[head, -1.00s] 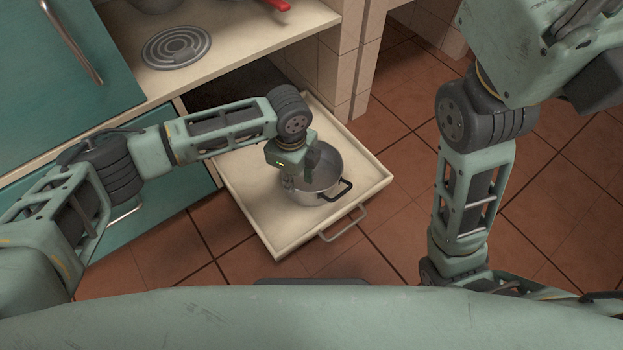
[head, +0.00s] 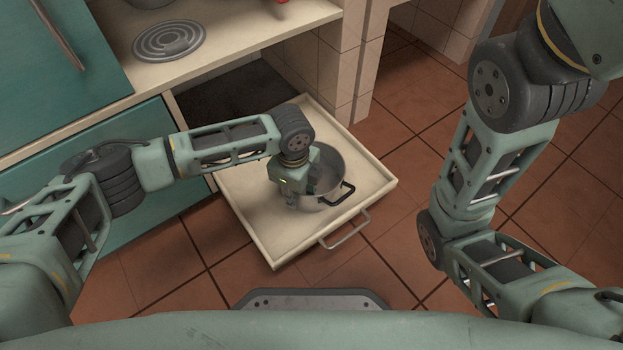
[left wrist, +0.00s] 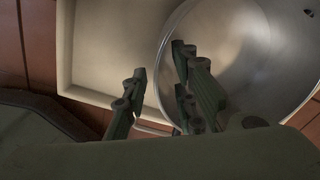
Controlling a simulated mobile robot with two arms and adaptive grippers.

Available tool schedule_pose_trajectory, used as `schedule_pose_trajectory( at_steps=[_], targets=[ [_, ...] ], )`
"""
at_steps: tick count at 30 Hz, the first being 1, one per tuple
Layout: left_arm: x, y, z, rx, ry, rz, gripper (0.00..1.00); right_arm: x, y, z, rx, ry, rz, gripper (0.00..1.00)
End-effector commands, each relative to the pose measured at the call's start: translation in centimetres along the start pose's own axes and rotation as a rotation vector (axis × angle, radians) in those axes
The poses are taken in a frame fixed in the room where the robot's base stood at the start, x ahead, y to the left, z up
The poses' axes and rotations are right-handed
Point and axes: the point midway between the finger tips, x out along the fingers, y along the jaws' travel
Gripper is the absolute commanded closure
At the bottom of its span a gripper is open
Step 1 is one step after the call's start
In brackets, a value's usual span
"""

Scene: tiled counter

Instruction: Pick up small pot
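The small pot (head: 336,163) is a grey metal pot with dark side handles, standing upright in the open drawer (head: 250,225). My left gripper (head: 303,192) points down at the pot's left side in the head view and hides part of its rim. In the left wrist view the left gripper's fingers (left wrist: 158,62) are apart. One finger is outside the pot (left wrist: 245,55) and the other is over its inside, with the wall between them. I cannot see either finger pressing on the wall. My right gripper is out of view; only my right arm shows.
The drawer's front handle (head: 345,232) faces the open tiled floor (head: 420,185). The counter (head: 230,45) above holds a round grey burner plate (head: 169,40). Teal cabinet fronts (head: 95,165) are at the left and a tiled wall end (head: 345,60) stands behind the drawer.

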Motion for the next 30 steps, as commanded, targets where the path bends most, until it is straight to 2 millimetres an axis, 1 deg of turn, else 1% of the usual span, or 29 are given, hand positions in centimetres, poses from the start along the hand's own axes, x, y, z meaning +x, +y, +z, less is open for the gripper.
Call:
schedule_pose_trajectory(
  at_steps=[2, 11, 30],
  targets=[
    [-0.05, -0.01, -0.01, 0.000, 0.000, 0.000, 0.74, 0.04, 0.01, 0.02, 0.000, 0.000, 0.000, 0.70],
    [-0.04, 0.00, 0.00, 0.000, 0.000, 0.000, 1.00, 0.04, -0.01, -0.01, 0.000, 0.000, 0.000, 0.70],
    [-0.32, -0.07, -0.01, 0.000, 0.001, -0.002, 1.00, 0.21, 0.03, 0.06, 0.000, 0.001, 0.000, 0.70]
  ],
)
